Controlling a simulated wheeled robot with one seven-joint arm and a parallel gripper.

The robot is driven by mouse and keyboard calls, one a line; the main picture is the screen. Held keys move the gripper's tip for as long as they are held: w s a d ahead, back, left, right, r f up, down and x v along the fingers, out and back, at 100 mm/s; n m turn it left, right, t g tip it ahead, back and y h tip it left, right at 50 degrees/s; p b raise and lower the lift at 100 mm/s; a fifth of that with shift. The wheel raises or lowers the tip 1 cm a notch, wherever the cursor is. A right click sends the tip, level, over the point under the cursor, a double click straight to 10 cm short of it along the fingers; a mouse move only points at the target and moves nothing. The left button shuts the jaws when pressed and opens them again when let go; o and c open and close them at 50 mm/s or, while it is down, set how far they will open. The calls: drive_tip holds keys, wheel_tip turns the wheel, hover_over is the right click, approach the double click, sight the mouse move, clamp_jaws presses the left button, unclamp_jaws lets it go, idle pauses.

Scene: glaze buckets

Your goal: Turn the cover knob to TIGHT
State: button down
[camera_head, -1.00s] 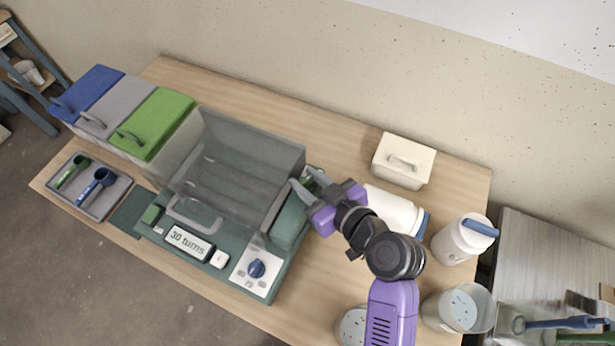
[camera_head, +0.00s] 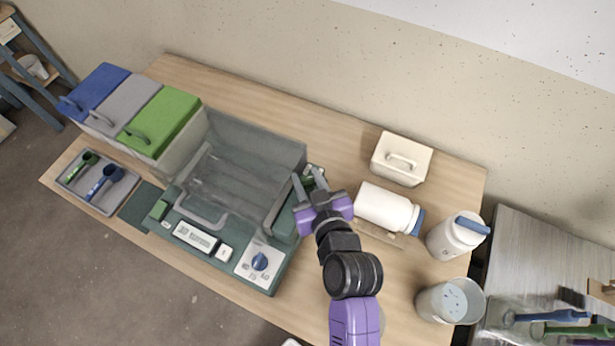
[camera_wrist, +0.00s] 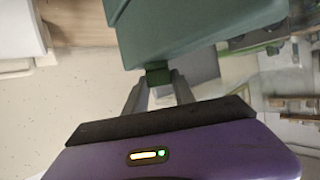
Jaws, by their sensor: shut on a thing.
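The green machine with a clear cover (camera_head: 240,165) stands on the wooden table. My gripper (camera_head: 310,180) is at the right side of the machine, just right of the clear cover. In the wrist view, my gripper (camera_wrist: 157,82) is shut on a small dark green knob (camera_wrist: 158,73), which projects from a larger green housing (camera_wrist: 190,35). I cannot read any TIGHT mark or tell which way the knob points. A blue dial (camera_head: 260,261) on the front panel is apart from my gripper.
A white jar (camera_head: 385,208) lies close to the right of my gripper. A cream box (camera_head: 402,158) stands behind it. Another white jar (camera_head: 456,236) and a bucket (camera_head: 450,302) stand at the right. Lidded bins (camera_head: 165,118) and a scoop tray (camera_head: 97,182) are left.

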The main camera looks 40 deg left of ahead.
drive_tip(key=c, duration=1)
unclamp_jaws()
drive_tip(key=shift+c, duration=0.2)
drive_tip(key=shift+d, duration=0.1)
drive_tip(key=b+v, duration=0.2)
drive_tip(key=v, duration=0.5)
drive_tip(key=shift+s+d+r, duration=0.2)
drive_tip(key=shift+d, duration=0.05)
